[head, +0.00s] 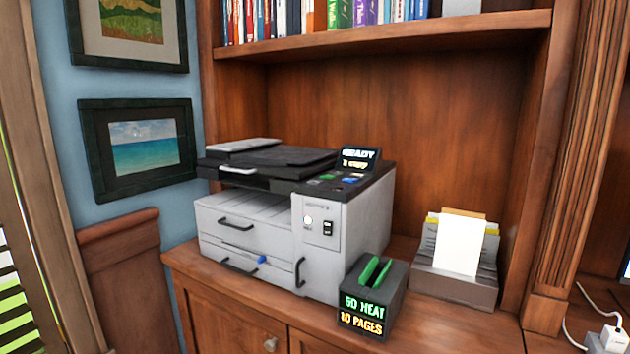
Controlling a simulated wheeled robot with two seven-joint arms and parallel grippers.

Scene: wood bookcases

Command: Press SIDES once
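A grey and black printer (251,228) stands on the wood cabinet top in the head view. On its top right is a dark control panel with a green button (328,177), a blue button (350,180) and other small keys. Their labels are too small to read, so I cannot tell which one is SIDES. A small tilted display (359,160) behind the panel reads READY and 1 COPY. Neither of my grippers is in view.
A dark box (391,286) with green pieces and a sign reading 50 HEAT, 10 PAGES stands at the printer's front right. A paper holder (437,287) is farther right. A bookshelf (420,36) overhangs the printer. A white plug and cable (608,338) lie at lower right.

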